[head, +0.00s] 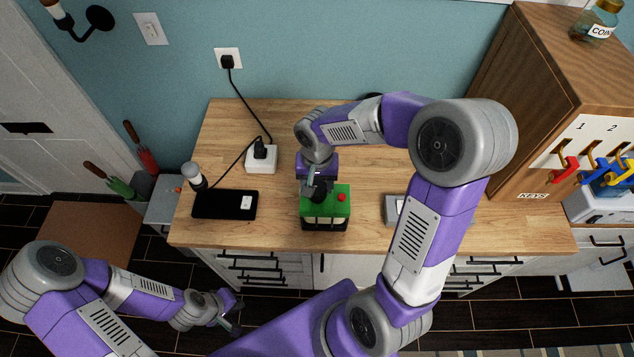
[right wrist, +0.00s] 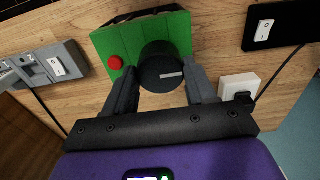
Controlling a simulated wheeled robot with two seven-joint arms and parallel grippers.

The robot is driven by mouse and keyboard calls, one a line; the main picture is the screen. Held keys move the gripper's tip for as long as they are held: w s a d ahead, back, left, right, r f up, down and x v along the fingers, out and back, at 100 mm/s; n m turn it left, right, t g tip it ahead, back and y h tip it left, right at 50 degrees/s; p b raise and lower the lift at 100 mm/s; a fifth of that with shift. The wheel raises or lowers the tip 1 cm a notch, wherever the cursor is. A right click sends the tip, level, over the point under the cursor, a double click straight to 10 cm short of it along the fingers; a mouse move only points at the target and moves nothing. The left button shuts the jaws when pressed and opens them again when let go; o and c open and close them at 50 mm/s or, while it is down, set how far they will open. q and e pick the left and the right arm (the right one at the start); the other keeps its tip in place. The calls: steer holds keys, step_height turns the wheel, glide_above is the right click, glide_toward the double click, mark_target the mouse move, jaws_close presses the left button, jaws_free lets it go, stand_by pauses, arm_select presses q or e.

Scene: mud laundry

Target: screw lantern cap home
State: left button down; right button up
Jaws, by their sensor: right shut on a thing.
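The lantern (head: 338,207) stands on the wooden counter, with a green top and a red button. In the right wrist view the lantern's green top (right wrist: 112,42) fills the upper middle, with the red button at its left. The black round cap (right wrist: 160,70) sits at the edge of the green top, with a pale mark on it. My right gripper (right wrist: 160,88) is shut on the cap, one finger on each side; in the head view it (head: 316,188) is over the lantern. My left gripper (head: 236,318) is low, in front of the counter and away from the lantern; its jaw opening is too small to tell.
A black panel with a white switch (head: 215,204) lies left of the lantern, with a bulb at its back corner. A white plug box (head: 261,158) stands behind. A grey switch box (head: 390,210) is at right, partly behind my arm. A wooden key cabinet (head: 532,75) stands far right.

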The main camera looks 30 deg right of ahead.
steer(key=shift+f+b, duration=0.7)
steer(key=shift+b, duration=0.2)
stand_by(2.1)
steer(key=shift+m+b, duration=0.3)
steer(key=shift+b, duration=0.05)
steer(key=shift+f+m+b, duration=0.1)
steer(key=shift+m+b, duration=0.3)
steer(key=shift+m, duration=0.8)
steer(key=shift+m+b, duration=0.55)
steer(key=shift+m, duration=0.85)
